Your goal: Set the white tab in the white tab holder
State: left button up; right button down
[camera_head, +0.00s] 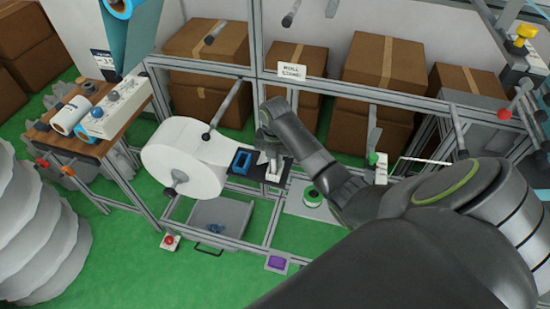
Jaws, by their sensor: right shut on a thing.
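A dark plate (255,176) in the middle of the frame carries a blue open-topped holder (241,161) on its left and a small white piece (274,173) on its right. The white piece is where the white tab holder appears to be; I cannot separate tab from holder at this size. My right gripper (268,157) points down just above and beside the white piece. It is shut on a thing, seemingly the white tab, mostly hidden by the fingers. I cannot tell whether the tab is inside the holder. My left gripper is out of the frame.
A large white roll (184,160) stands close left of the plate on a metal frame. A grey tray (220,215) sits below. A green button (313,196) is right of the plate, a purple one (277,263) in front. Frame bars and cardboard boxes (385,72) stand behind.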

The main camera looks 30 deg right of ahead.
jog(key=shift+p, duration=0.4)
jog(key=shift+f, duration=0.25)
dwell(1.0)
jog(key=c, duration=1.4)
grip_release()
jog(key=shift+o, duration=0.2)
